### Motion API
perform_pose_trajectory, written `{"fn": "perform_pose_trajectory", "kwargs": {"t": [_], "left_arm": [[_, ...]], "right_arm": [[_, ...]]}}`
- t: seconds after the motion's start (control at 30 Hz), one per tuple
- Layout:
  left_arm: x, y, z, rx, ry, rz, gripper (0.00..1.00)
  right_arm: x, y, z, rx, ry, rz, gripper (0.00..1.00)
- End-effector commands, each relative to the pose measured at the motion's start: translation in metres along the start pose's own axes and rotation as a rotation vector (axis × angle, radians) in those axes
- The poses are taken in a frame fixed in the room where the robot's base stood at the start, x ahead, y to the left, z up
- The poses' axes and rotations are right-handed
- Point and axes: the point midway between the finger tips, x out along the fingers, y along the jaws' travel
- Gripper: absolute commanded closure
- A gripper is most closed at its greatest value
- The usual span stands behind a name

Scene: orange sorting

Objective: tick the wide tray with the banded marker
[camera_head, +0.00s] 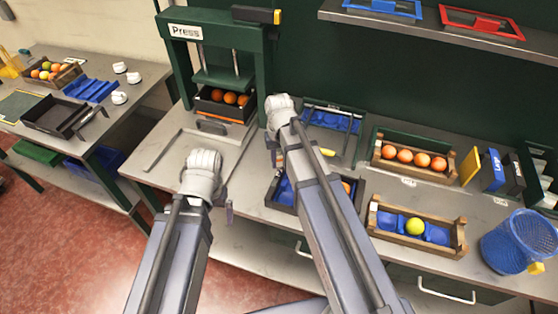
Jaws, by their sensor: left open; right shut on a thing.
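My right gripper (274,157) points down beside its own forearm, above the left end of a dark tray. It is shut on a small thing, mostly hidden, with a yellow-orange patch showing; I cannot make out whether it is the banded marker. The dark tray (287,208) has a blue liner and at least one orange in it, and my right arm covers its middle. I cannot tell whether this is the wide tray. My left gripper (229,209) is open and empty near the bench's front edge, left of that tray.
A green press (184,60) stands behind, with a dark tray of oranges (209,108) in it. A blue-lined tray (311,113) lies at the back. Wooden crates (449,176) (459,240) and a blue mesh bin (512,243) stand at right. A side table at left holds another dark tray (40,125).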

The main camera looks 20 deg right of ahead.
Motion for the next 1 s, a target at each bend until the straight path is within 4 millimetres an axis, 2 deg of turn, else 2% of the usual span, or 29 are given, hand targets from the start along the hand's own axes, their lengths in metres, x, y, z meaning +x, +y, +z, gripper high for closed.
{"fn": "perform_pose_trajectory", "kwargs": {"t": [0.03,0.4,1.0], "left_arm": [[-0.008,-0.001,0.001,0.0,0.0,0.0,0.0],[-0.035,-0.003,0.002,-0.002,0.0,0.001,0.0],[-0.033,-0.003,0.002,-0.003,0.0,0.001,0.0]], "right_arm": [[-0.008,0.0,0.0,0.0,0.0,0.0,1.0],[-0.035,0.0,0.0,0.0,0.0,0.0,1.0],[-0.033,0.0,0.0,0.0,0.0,0.0,1.0]]}}
